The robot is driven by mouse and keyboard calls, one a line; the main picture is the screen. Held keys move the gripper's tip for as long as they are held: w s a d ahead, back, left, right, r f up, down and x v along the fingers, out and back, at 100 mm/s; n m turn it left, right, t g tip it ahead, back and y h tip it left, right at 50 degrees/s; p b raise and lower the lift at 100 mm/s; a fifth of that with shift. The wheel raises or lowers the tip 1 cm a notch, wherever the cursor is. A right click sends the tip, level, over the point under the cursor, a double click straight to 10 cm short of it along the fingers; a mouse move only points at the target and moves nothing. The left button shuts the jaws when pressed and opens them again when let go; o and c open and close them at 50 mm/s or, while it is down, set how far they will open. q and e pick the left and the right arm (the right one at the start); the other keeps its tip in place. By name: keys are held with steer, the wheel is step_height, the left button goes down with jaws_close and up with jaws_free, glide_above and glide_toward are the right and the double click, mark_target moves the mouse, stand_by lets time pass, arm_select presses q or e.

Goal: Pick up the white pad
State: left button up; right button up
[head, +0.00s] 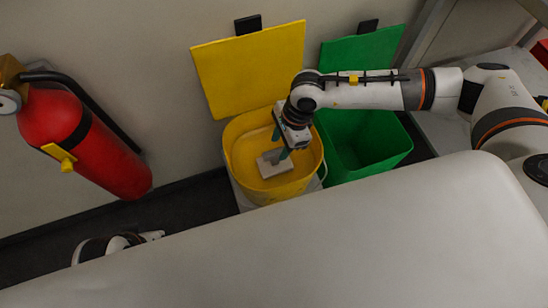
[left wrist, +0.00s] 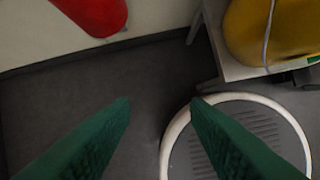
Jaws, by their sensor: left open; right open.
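The white pad (head: 268,169) is a small pale block lying inside the open yellow bin (head: 236,136) in the head view. My right gripper (head: 280,145) reaches down into that bin from above, with its green fingers apart at the pad. One finger overlaps the pad's upper right side in the picture; I cannot tell whether it touches. The right gripper is open. My left gripper (left wrist: 160,103) is open and empty over the dark floor in the left wrist view. In the head view only a part of the left arm shows at the lower left.
An open green bin (head: 362,148) stands right of the yellow one, both lids raised against the wall. A red fire extinguisher (head: 85,140) hangs on the wall at the left. Dark floor (head: 190,205) is free between the extinguisher and the yellow bin.

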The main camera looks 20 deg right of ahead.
mark_target(276, 151)
steer(key=x, duration=0.2)
steer(key=shift+a+f, duration=0.15)
steer(key=shift+f, duration=0.1)
steer(key=shift+b+x, duration=0.6)
steer(key=shift+x, duration=1.65)
steer(key=shift+w+a, duration=0.1)
steer(key=shift+w, duration=0.1)
arm_select(q)
steer(key=shift+w+d+f+t, duration=0.15)
steer(key=shift+w+f+t, duration=0.15)
steer(key=shift+w, duration=0.2)
steer(key=shift+w+d+f+t, duration=0.1)
steer(key=shift+w+f+t, duration=0.15)
steer(key=shift+w, duration=0.25)
arm_select(e)
jaws_close()
